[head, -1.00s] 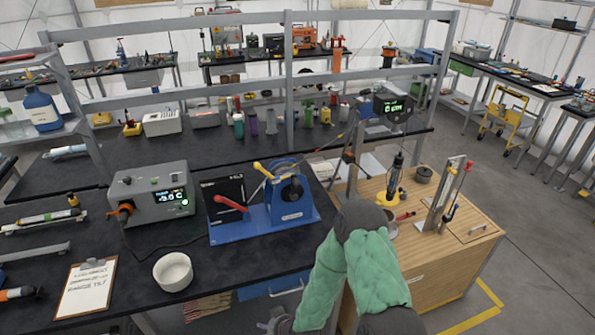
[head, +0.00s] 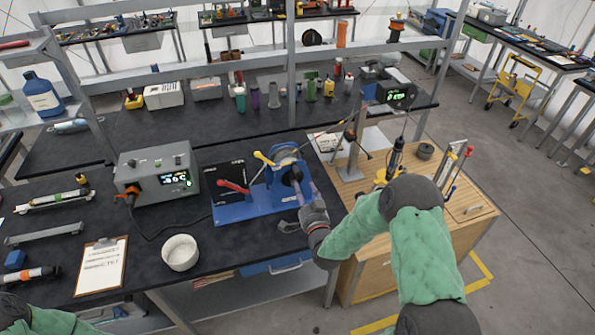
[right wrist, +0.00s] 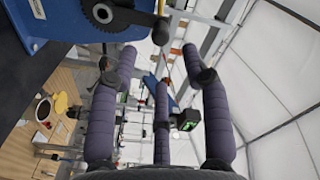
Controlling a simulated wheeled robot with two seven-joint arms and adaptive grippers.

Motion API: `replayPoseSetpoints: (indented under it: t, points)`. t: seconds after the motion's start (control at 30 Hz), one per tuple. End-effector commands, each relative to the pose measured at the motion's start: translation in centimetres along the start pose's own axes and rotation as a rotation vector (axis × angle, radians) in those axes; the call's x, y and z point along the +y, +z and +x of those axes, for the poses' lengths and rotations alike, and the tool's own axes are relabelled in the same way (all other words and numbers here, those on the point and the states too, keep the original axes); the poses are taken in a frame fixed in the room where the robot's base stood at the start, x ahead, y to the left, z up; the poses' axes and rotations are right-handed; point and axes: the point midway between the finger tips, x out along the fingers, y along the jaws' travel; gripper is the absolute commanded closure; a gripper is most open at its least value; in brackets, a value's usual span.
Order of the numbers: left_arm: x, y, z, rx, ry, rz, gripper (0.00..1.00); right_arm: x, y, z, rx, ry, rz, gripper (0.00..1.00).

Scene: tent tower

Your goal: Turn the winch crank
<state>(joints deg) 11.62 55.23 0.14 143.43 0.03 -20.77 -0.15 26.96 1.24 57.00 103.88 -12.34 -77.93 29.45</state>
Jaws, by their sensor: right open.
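The blue winch (head: 292,190) stands at the right end of the black bench, with a dark round hub on its front. A lever with a yellow knob (head: 259,156) rises on its left. A red-handled lever (head: 234,186) lies beside it over a black panel. My right gripper (head: 303,193) is open and empty, close to the winch's front right side. Contact cannot be told. In the right wrist view my purple fingers (right wrist: 160,60) are spread with nothing between them; the winch (right wrist: 60,30) is at top left, with its dark toothed hub. My left arm shows only at the bottom left edge.
A wooden cabinet (head: 375,275) with upright tools is at right. A metal rack post stands behind the winch.

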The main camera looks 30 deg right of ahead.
Motion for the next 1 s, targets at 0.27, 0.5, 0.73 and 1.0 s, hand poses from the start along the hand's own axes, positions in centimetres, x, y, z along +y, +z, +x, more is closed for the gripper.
replayPoseSetpoints:
  t: [0.27, 0.5, 0.73, 1.0]
  points:
    - [0.1, 0.0, -0.4, 0.0, 0.0, 0.0, 0.53, -0.1, 0.0, 5.0, -0.001, -0.001, -0.001, 0.53]
    - [0.2, 0.0, -0.6, 0.0, 0.0, 0.0, 0.53, -0.1, 0.0, 8.0, 0.0, -0.001, -0.001, 0.53]
    - [0.2, 0.0, -0.6, 0.0, 0.0, 0.0, 0.53, 0.0, 0.0, 8.8, -0.001, 0.0, 0.0, 0.53]
    - [0.2, 0.0, -0.6, 0.0, 0.0, 0.0, 0.53, 0.0, 0.0, 8.8, -0.001, 0.001, -0.001, 0.72]
